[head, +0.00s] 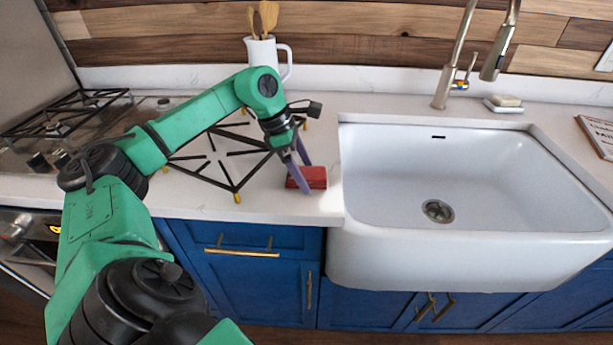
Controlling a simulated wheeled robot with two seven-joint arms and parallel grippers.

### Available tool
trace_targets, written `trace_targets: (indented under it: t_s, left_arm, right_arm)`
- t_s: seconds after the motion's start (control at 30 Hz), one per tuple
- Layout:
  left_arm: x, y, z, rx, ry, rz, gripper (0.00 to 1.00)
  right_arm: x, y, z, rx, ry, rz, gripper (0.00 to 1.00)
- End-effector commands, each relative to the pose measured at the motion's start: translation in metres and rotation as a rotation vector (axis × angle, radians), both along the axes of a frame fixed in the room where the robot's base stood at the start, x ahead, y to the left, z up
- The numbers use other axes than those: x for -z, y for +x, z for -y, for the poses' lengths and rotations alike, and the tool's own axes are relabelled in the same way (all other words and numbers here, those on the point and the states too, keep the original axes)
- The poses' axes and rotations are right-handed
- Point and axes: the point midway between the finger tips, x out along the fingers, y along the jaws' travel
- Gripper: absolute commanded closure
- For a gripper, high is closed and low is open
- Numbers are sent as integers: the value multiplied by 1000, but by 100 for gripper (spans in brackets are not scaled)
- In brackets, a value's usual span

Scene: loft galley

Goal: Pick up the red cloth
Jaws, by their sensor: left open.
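The red cloth (315,173) lies folded on the white countertop, just left of the sink and near the counter's front edge. My left gripper (306,182) is open, with its purple fingers pointing down at the cloth. One finger overlaps the cloth's front in the picture and the other shows at its back. I cannot tell whether the fingers touch the cloth. My right gripper is not in view.
A white farmhouse sink (395,185) with a tall faucet (447,80) is on the right. A black pot rack (232,180) lies left of the cloth. A white pitcher (261,52) with wooden utensils stands behind. A gas stove (40,135) is at the far left.

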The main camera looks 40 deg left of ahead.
Motion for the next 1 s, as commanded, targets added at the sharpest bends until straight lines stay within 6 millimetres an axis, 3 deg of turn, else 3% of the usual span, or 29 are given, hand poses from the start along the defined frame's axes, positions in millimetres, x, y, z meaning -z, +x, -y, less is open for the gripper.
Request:
trace_targets:
  t_s: [0.6,0.67,0.8,0.83,1.0]
  left_arm:
    - [5,0,0,1,-1,1,0]
    - [5,0,0,0,-1,1,19]
    - [5,0,0,0,0,0,73]
    - [5,0,0,0,0,0,80]
    - [4,0,0,0,-1,1,80]
  right_arm:
    - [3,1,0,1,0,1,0]
    - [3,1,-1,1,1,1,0]
    - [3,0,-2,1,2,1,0]
    - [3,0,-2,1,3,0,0]
    - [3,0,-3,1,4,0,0]
